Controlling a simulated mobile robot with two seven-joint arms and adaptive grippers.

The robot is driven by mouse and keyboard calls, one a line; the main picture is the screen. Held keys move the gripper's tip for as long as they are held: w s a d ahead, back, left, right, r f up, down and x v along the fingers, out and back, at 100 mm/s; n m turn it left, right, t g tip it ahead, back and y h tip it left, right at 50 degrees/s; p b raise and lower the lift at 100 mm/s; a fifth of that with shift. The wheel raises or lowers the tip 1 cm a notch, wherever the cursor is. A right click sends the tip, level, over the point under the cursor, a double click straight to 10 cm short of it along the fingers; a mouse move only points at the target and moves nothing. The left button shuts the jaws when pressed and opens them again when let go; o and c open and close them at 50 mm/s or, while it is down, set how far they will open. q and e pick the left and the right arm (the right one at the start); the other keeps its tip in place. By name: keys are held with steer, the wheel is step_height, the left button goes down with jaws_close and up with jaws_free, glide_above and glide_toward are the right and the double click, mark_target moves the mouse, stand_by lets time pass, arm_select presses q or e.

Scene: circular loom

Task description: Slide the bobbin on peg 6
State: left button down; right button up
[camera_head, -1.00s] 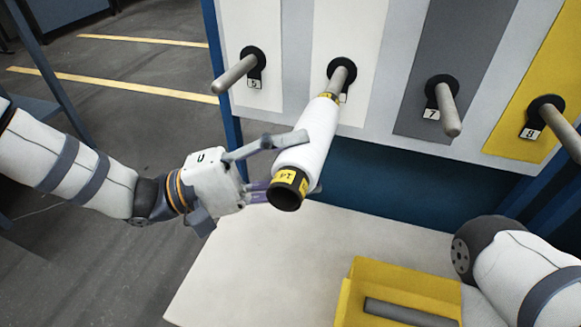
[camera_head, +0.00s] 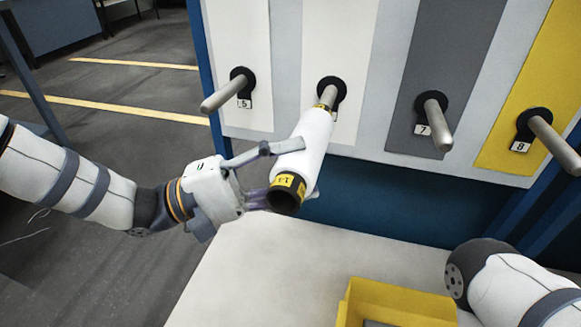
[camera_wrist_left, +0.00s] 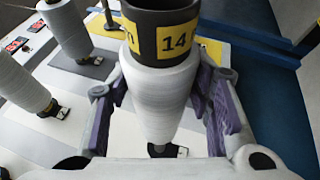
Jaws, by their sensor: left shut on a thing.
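The white bobbin (camera_head: 308,140) has a dark near end with a yellow label marked 14 and a yellow band at its far end. It points at the panel, tilted, in line with peg 6 (camera_head: 329,94), between pegs 5 and 7. A short length of the peg shows between the bobbin's far end and the black flange, so the bobbin appears to be over the peg's outer part. My left gripper (camera_head: 295,170) is shut around the bobbin near its label end. In the left wrist view the bobbin (camera_wrist_left: 160,95) stands between the purple finger pads. My right gripper is out of view.
Peg 5 (camera_head: 228,91), peg 7 (camera_head: 437,122) and peg 8 (camera_head: 553,141) are bare beside it. A yellow bin (camera_head: 400,305) stands on the pale table (camera_head: 260,275) below. Other bobbins (camera_wrist_left: 20,82) show at the left in the left wrist view.

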mark_target(307, 133)
arm_select(q)
steer(key=shift+w+d+f+b, duration=0.1)
steer(key=shift+w+d+b, duration=0.1)
steer(key=shift+w+b, duration=0.35)
steer(key=shift+w+d+f+b, duration=0.1)
steer(key=shift+w+d+b, duration=0.15)
steer(key=shift+w, duration=0.55)
steer(key=shift+w+d+b, duration=0.2)
steer(key=shift+w+b, duration=0.2)
steer(key=shift+w, duration=0.25)
steer(key=shift+w+d, duration=0.1)
steer(key=shift+w, duration=0.25)
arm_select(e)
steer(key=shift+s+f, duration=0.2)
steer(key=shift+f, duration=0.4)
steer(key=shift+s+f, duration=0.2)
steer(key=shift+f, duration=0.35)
